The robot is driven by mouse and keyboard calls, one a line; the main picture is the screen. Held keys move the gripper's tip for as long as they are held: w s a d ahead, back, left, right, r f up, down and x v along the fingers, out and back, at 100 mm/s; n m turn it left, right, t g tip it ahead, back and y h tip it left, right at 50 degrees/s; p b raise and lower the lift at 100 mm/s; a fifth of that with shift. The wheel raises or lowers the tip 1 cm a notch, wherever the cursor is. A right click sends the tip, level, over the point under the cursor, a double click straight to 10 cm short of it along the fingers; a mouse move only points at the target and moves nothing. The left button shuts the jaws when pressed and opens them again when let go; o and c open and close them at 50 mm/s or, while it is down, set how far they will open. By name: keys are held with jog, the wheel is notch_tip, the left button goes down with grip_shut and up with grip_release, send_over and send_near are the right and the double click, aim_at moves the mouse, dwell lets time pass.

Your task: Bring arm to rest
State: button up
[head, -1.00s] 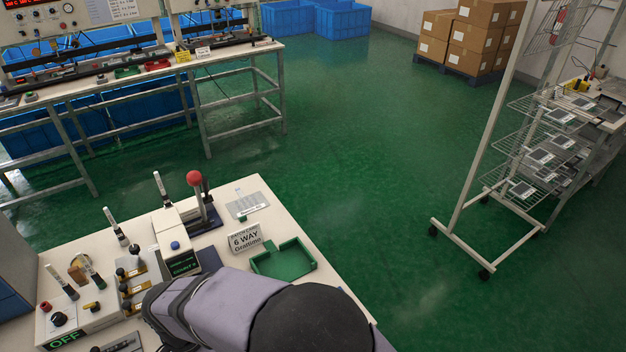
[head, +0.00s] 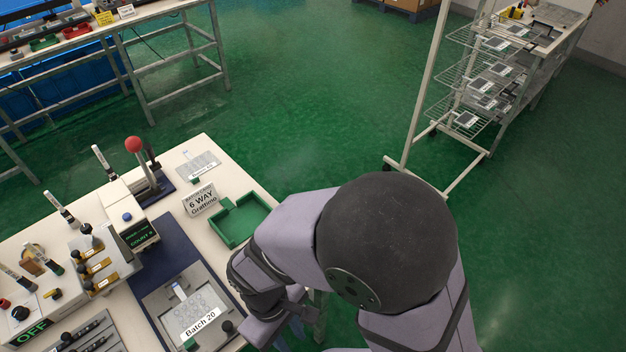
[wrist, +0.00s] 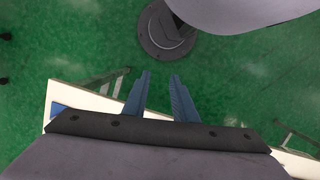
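My arm (head: 385,235) comes in from the lower right of the head view and is folded beside the bench's right edge. In the wrist view my gripper (wrist: 160,76) has its two blue fingers apart with nothing between them. It is over the green floor (wrist: 70,50), just off the edge of the white bench (wrist: 78,101). My round base also shows at the top of the wrist view. In the head view the fingers are mostly hidden by my wrist, low in the picture.
On the bench (head: 165,215) are a green tray (head: 238,222), a "6 WAY Grattino" card (head: 201,199), a red-knobbed lever press (head: 140,165), a counter (head: 139,236) and a "Batch 20" plate (head: 195,310). A wire rack (head: 470,90) stands back right. The floor between is clear.

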jog(key=w+d+r+m, duration=0.2)
jog(key=d+m, duration=0.1)
jog(key=d, duration=0.3)
jog(key=w+d+r+m+t+y, duration=0.1)
jog(key=w+d+r+m, duration=0.1)
jog(key=d, duration=0.5)
jog(key=w+d+r+m+y, duration=0.1)
jog(key=w+d+r+m, duration=0.2)
jog(key=d+m, duration=0.3)
jog(key=shift+w+d, duration=0.65)
jog(key=shift+w, duration=0.05)
